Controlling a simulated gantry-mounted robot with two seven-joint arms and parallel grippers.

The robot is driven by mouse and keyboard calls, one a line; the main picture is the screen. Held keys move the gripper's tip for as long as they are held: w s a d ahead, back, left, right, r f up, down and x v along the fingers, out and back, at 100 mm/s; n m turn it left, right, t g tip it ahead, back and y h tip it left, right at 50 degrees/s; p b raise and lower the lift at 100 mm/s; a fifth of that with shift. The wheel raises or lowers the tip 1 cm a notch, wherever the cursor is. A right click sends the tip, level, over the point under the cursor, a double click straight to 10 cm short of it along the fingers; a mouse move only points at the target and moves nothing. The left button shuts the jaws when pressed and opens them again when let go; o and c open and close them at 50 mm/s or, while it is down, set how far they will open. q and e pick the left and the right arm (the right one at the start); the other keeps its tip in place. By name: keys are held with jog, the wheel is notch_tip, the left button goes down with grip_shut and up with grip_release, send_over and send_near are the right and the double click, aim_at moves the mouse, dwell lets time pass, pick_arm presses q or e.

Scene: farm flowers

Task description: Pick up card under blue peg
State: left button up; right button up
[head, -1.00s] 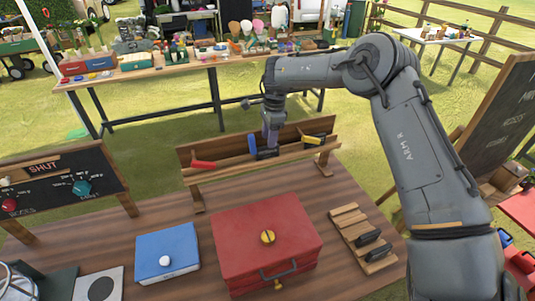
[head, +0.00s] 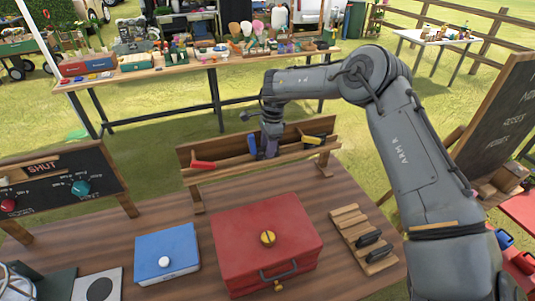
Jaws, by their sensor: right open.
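A wooden rack (head: 225,160) stands at the back of the table, with a red peg (head: 203,165), a blue peg (head: 252,144) and a yellow peg (head: 313,139) along it. My right gripper (head: 270,150) is open and points down at the rack, just right of the blue peg. I cannot tell whether its fingers touch anything there. The card under the blue peg cannot be made out; that spot is small and partly hidden by the gripper. My left gripper is not in view.
A red box (head: 245,245) with a yellow knob and a blue box (head: 165,250) with a white knob stand in front of the rack. A slatted wooden holder (head: 350,225) with black pieces lies at right. A board marked SHUT (head: 60,185) stands at left.

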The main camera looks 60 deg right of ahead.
jog(key=shift+f, duration=0.1)
jog(key=shift+c, duration=0.3)
grip_shut()
dwell(0.4)
